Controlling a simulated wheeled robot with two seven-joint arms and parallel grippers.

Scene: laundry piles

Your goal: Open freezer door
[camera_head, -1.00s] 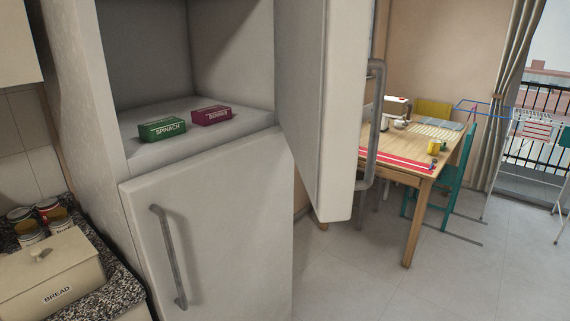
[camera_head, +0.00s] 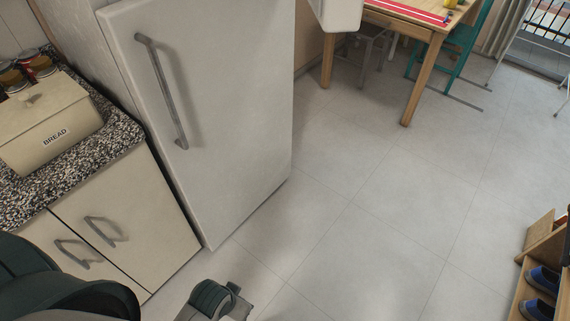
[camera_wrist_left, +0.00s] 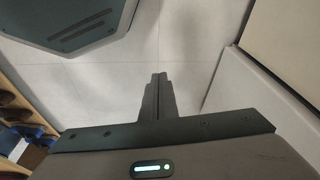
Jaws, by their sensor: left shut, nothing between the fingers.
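The white fridge-freezer stands left of centre in the head view. Its lower door (camera_head: 215,100) is shut and has a long grey vertical handle (camera_head: 163,92) on its left side. Only the bottom corner of the upper door (camera_head: 338,14) shows at the top edge; it stands swung out to the right. The upper compartment is out of view. In the left wrist view my left gripper (camera_wrist_left: 158,78) is shut and empty, with floor behind it, apart from any handle. Dark parts of my body show at the bottom left of the head view. My right gripper is not in view.
A speckled counter (camera_head: 95,150) with a bread box (camera_head: 50,125) and cans stands left of the fridge, above cupboards with handles (camera_head: 105,230). A wooden table (camera_head: 420,30) stands behind right. A shoe rack (camera_head: 540,265) is at lower right. The floor (camera_head: 370,220) between is clear.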

